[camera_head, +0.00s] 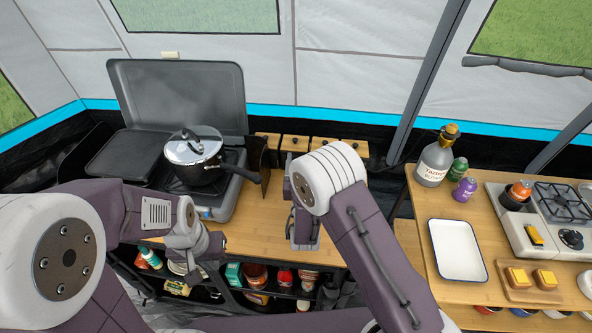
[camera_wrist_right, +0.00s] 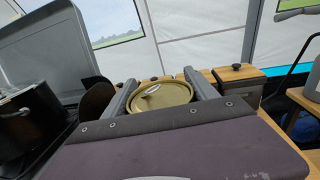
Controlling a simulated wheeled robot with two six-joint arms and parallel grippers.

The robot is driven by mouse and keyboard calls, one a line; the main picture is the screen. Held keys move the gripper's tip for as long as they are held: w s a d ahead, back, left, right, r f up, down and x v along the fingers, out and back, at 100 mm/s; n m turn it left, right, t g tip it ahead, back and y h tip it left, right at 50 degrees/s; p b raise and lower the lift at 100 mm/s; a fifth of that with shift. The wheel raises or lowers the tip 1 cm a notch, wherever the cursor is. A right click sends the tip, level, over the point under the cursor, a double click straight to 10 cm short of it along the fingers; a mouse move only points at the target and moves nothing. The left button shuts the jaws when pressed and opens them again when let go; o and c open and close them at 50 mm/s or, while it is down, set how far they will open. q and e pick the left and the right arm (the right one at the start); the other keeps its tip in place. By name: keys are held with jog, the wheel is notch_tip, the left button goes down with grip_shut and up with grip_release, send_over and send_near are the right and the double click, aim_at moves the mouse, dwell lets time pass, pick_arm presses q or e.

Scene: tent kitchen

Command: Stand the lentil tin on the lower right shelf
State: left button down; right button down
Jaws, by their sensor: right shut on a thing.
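In the right wrist view a round tin with a gold lid (camera_wrist_right: 165,95) sits between the two grey fingers of my right gripper (camera_wrist_right: 168,90). The gripper is shut on it; no label shows, so I cannot read that it is lentils. In the head view my right gripper (camera_head: 304,222) is over the wooden counter (camera_head: 255,232), and its arm hides the tin. My left gripper (camera_head: 212,246) is near the counter's front left edge; its finger gap is not clear. Below the counter is a dark shelf unit (camera_head: 277,293) with jars and tins; its right end is partly hidden by my right arm.
Wooden-lidded canisters (camera_head: 295,143) line the back. At right a second table holds a white tray (camera_head: 457,250), bottles (camera_head: 434,162) and a small stove (camera_head: 562,208).

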notch_tip(320, 180, down, 6)
jog(key=w+a, duration=0.1)
jog(key=w, duration=0.1)
jog(key=shift+w+a, duration=0.4)
jog(key=c, duration=0.7)
grip_release()
jog(key=shift+s+f, duration=0.1)
jog(key=shift+f, duration=0.05)
jog(key=o, duration=0.5)
jog(key=shift+c, duration=0.2)
jog(key=s+a+b, duration=0.1)
jog(key=s, duration=1.1)
jog(key=shift+r, duration=0.2)
